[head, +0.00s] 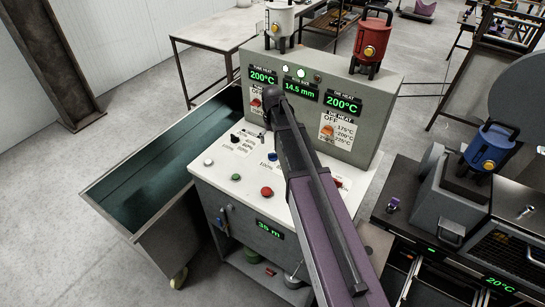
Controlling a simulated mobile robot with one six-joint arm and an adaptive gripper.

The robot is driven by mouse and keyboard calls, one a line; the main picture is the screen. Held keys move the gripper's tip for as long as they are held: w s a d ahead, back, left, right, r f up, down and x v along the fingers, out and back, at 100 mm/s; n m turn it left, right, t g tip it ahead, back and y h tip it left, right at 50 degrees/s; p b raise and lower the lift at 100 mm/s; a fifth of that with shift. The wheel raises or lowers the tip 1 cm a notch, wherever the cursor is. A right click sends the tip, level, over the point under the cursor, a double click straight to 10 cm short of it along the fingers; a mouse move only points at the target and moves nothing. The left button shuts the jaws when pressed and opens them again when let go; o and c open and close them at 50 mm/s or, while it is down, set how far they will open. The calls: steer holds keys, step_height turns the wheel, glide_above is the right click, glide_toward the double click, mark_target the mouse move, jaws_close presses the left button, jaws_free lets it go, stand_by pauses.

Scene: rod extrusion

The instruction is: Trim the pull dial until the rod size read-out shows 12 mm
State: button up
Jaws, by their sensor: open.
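The rod size read-out (300,91) on the upright panel of the grey machine shows 14.5 mm in green. Small dark controls with percent marks (246,146) sit on the sloping white console (222,160). The labels are too small to tell which one is the pull dial. My arm crosses the console from the lower right. My gripper (267,122) is at its far end, above the back of the console, small and partly hidden by the wrist. It is open, and no held object shows.
Two 200°C read-outs (343,103) flank the rod size display. White, green and red buttons (267,191) line the console front, above a 35 m read-out (270,229). White and red canisters (371,40) stand on top. A tank (110,190) is left; a bench with a blue canister (489,147) is right.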

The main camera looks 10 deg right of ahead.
mark_target(273, 153)
steer(key=shift+f+b, duration=3.2)
steer(key=shift+f, duration=0.3)
steer(key=c, duration=1.2)
steer(key=shift+o, duration=0.2)
steer(key=shift+a, duration=0.15)
